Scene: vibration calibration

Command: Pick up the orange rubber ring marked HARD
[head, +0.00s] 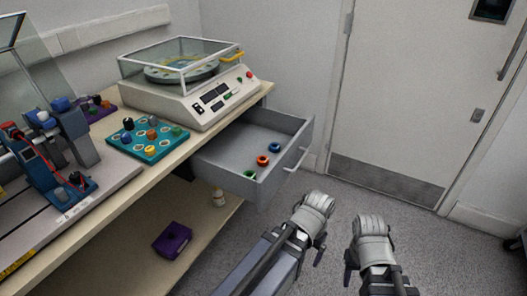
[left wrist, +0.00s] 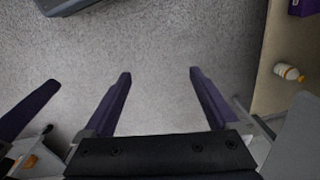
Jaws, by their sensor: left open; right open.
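No marking is readable, so I cannot tell which is marked HARD. Both my grippers are over the floor in front of the drawer, apart from the rings. My left gripper's purple fingers (left wrist: 159,73) are spread and empty above the floor. My right gripper (head: 370,256) is open, its fingers partly hidden by its wrist.
A shaker with a glass cover (head: 181,92) stands on the bench. A teal tray (head: 126,141) with several coloured pieces is left of it. A purple box (head: 172,240) and a small bottle (head: 217,198) are on the lower shelf. The floor before the door (head: 419,100) is clear.

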